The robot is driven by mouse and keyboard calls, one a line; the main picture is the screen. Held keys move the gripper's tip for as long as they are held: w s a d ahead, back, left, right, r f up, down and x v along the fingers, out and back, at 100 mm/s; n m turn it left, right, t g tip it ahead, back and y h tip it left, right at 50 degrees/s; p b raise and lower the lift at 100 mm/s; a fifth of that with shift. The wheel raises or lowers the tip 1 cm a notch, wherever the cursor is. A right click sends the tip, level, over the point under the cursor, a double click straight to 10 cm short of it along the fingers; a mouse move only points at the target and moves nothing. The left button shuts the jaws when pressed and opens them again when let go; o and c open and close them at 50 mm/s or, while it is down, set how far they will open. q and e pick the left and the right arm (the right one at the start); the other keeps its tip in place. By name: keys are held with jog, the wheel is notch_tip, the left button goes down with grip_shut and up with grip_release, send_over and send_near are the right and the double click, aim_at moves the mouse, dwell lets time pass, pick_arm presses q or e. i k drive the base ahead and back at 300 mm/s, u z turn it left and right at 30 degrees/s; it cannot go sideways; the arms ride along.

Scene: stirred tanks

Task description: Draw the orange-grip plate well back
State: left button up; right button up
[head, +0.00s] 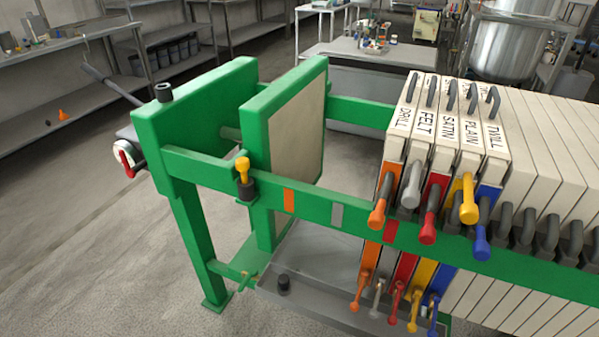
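The orange-grip plate (404,120) is the leftmost of the pale plates in the green press frame, labelled DRILL. Its orange grip (377,215) sticks out over the near green rail, and an orange tap hangs below it. It stands upright against the FELT plate (422,130) with the grey grip. A wide gap lies between it and the green pressing head (296,125) with its pale face. Neither of my grippers shows in the head view.
Red, yellow and blue-grip plates follow on the right, then several plain plates. The near rail (262,184) bears orange, grey and red marks and a yellow-topped knob (243,170). A grey drip tray (330,285) lies below. Benches and a steel tank (507,45) stand behind.

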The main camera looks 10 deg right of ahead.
aim_at(393, 161)
jog(key=u, duration=1.25)
jog(key=i, duration=1.75)
jog(key=z, duration=3.5)
